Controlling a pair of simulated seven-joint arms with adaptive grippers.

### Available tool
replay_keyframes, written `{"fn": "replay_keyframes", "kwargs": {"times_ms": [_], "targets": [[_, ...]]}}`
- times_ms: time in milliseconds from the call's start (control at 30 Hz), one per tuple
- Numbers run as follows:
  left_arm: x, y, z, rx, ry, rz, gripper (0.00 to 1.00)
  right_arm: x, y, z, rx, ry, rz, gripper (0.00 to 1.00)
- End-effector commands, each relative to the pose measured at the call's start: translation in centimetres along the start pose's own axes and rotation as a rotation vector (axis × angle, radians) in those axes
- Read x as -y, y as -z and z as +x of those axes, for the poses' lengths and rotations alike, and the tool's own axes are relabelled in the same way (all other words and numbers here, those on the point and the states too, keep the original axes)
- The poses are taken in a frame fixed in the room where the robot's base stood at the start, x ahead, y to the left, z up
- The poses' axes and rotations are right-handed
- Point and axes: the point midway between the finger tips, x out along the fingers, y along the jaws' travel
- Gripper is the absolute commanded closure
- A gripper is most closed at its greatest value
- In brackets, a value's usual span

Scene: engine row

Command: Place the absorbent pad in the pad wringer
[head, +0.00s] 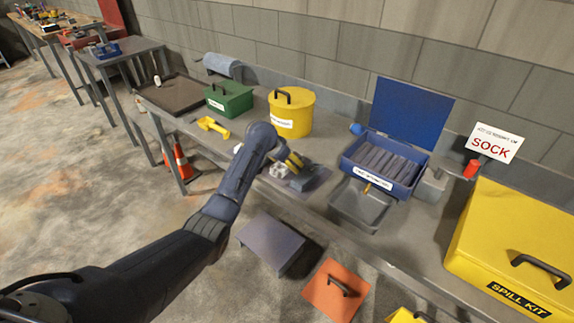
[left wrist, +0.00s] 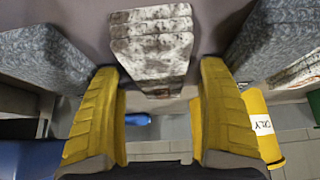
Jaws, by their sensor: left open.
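My left gripper (head: 293,160) is over the bench, its yellow fingers pointing at a group of pads. In the left wrist view the gripper (left wrist: 160,100) is open, with a stack of white, grey-mottled pads (left wrist: 152,45) beyond and between the fingertips. These mottled pads (head: 278,171) show partly behind the gripper in the head view. Blue-grey pads stand on either side, one at the left (left wrist: 45,45) and one at the right (left wrist: 270,38). An open grey tray-like container (head: 360,205) stands right of the pads; I cannot tell whether it is the wringer. My right gripper is not in view.
A blue open box (head: 385,165) of grey rolls stands behind the grey container. A yellow lidded bin (head: 291,112), a green box (head: 229,98) and a yellow scoop (head: 213,127) are on the bench. A yellow spill kit case (head: 515,250) fills the right end.

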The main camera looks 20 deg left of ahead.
Motion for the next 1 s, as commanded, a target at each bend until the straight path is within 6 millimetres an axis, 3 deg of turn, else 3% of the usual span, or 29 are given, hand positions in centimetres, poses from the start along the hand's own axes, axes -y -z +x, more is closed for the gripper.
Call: {"fn": "replay_keyframes", "kwargs": {"times_ms": [367, 800, 1000], "targets": [[-0.01, -0.03, 0.42, 0.001, 0.0, 0.001, 0.24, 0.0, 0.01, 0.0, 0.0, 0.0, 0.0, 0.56], [0.01, -0.04, 0.41, 0.001, 0.0, 0.0, 0.75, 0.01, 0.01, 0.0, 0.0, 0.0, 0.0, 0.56], [0.02, -0.05, 0.41, 0.001, 0.001, 0.0, 0.81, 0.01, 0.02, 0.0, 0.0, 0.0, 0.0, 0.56]]}}
